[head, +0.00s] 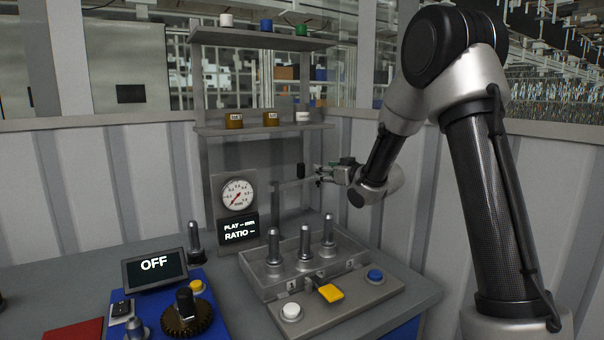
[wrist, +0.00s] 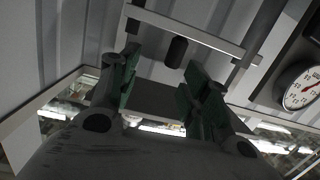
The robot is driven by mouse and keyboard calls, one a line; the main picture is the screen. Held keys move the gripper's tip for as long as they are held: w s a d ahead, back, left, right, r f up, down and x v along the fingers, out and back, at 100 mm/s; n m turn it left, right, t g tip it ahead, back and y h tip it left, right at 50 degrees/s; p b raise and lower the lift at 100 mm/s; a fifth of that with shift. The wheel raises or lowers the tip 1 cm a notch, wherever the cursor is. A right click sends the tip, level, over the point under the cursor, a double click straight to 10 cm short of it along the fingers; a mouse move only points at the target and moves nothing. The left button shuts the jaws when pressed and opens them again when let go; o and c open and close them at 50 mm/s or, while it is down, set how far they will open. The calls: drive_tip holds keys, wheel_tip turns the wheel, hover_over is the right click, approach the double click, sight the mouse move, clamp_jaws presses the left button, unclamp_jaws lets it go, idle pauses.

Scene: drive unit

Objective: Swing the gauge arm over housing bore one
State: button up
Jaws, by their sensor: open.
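The gauge arm (head: 293,184) is a thin grey bar with an upright black knob (head: 300,171), level above the back of the grey housing (head: 262,281). In the wrist view the bar (wrist: 205,38) crosses the top and the knob (wrist: 177,51) hangs beyond the fingertips. The housing has several small labels on its front, too small to read surely, and three upright metal pins stand in it. My gripper (head: 320,174) is at the right end of the bar, near the knob. Its green-padded fingers (wrist: 160,88) are apart and nothing is between them.
A dial gauge (head: 237,196) and a "PLAY / RATIO" display (head: 239,230) stand left of the bar. A yellow lever (head: 330,292), white button (head: 291,312) and blue button (head: 375,275) are in front. Shelves (head: 262,130) with small pots rise behind. A blue unit with an "OFF" screen (head: 154,267) is at left.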

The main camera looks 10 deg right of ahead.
sight(303, 172)
drive_tip(key=w+a+f+y, duration=0.1)
drive_tip(key=w+a+f+n+y, duration=0.1)
drive_tip(key=w+a, duration=0.1)
drive_tip(key=shift+w+a+y, duration=0.2)
drive_tip(key=shift+y, duration=0.2)
drive_tip(key=x, duration=0.6)
drive_tip(key=shift+w+a, duration=0.2)
drive_tip(key=shift+w, duration=0.35)
drive_tip(key=shift+c, duration=0.3)
clamp_jaws()
